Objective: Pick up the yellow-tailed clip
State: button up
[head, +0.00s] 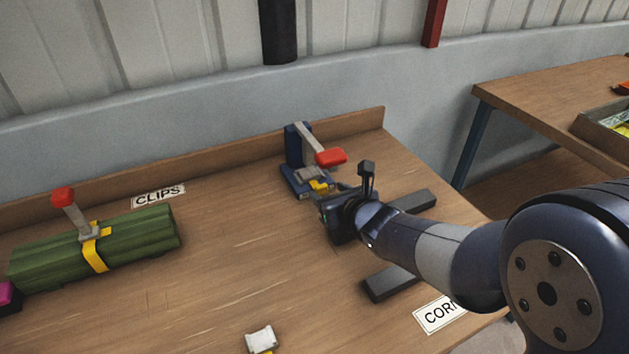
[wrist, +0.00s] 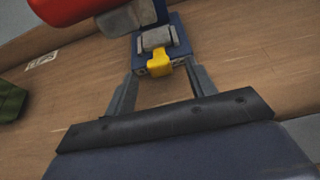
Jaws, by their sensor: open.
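A grey clip (head: 308,174) with a yellow tail (head: 319,186) sits in the blue stand of a red-handled press (head: 297,148) at the back of the table. In the wrist view, the clip's grey body (wrist: 156,39) and its yellow tail (wrist: 158,62) show just ahead of my gripper (wrist: 161,78). My gripper is open, with one finger on each side of the tail's near end. The fingers look apart from the tail, with nothing held. In the head view, my gripper (head: 328,192) is beside the stand, its fingers partly hidden.
A green bundle (head: 140,240) with a yellow strap and a red-knobbed lever lies at left. A pale piece with yellow (head: 261,338) lies at the front. Dark bars (head: 388,282) lie under my arm. The press's red handle (wrist: 75,8) overhangs at upper left. The table's middle is clear.

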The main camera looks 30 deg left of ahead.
aim_at(323, 188)
jog(key=shift+x, duration=1.65)
jog(key=shift+s, duration=0.1)
jog(key=shift+c, duration=0.3)
jog(key=c, duration=1)
jog(key=shift+r, duration=0.15)
